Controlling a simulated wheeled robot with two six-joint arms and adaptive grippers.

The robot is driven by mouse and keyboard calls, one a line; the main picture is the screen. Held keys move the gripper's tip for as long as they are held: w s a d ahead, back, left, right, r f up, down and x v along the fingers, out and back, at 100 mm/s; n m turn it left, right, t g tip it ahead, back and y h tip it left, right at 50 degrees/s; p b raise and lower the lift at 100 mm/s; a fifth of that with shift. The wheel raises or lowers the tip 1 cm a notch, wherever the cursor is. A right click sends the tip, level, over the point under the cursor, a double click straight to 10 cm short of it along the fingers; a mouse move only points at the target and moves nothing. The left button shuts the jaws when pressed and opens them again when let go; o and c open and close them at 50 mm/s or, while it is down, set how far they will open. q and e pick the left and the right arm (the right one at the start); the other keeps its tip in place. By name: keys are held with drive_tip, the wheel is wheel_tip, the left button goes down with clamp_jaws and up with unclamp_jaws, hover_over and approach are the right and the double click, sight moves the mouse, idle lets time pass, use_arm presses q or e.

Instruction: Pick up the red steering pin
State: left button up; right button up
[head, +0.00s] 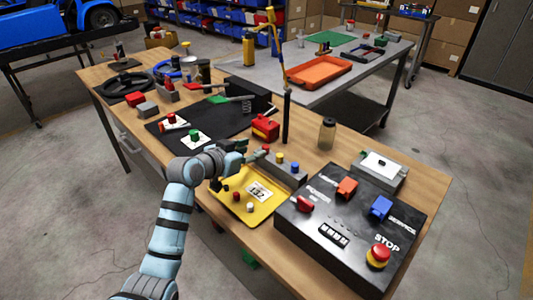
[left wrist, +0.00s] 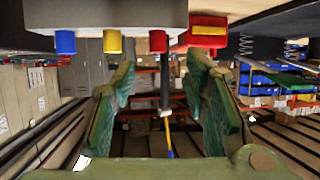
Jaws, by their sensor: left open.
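Another red piece (head: 171,118) sits on a white card on the black mat; I cannot tell for sure which is the steering pin. My left gripper (head: 256,157) is open and empty, beyond the tray and close to a grey block (head: 284,174) with upright pins. The left wrist view is upside down: the open green fingers (left wrist: 165,105) have no pin between them. My right gripper is not in view.
A red box (head: 265,127) and a dark post (head: 287,118) stand behind. A black control box (head: 340,238) fills the right front.

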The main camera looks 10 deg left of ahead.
sight(265, 147)
use_arm(q)
drive_tip(key=b+x, duration=0.1)
drive_tip(key=x, duration=0.4)
drive_tip(key=shift+w+d+f, duration=0.25)
drive_tip(key=shift+f, duration=0.05)
drive_tip(key=shift+s+r, duration=0.1)
drive_tip(key=shift+r, duration=0.05)
clamp_jaws()
